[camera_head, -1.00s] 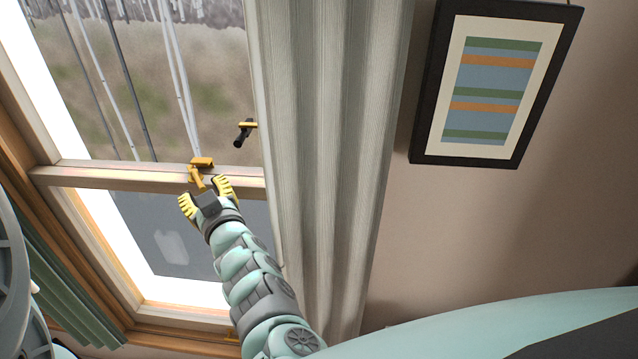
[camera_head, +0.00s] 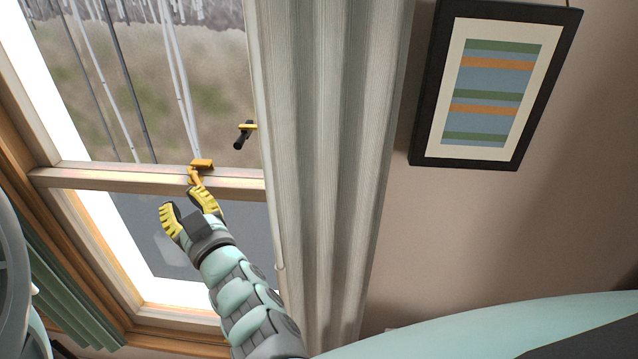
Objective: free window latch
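The window latch (camera_head: 200,165) is a small brass piece on the wooden middle rail (camera_head: 110,178) of the sash window. Its lower part hangs in front of the rail. My gripper (camera_head: 186,203) has yellow ridged fingers spread apart and is open. It sits just below the rail in front of the lower pane, with its right fingertip close to the latch's lower end. I cannot tell whether they touch. Nothing shows between the fingers.
A black and brass handle (camera_head: 244,134) shows at the right side of the upper pane. A pale curtain (camera_head: 330,150) hangs right of the window. A framed striped picture (camera_head: 492,90) is on the wall. A green curtain (camera_head: 62,285) hangs at lower left.

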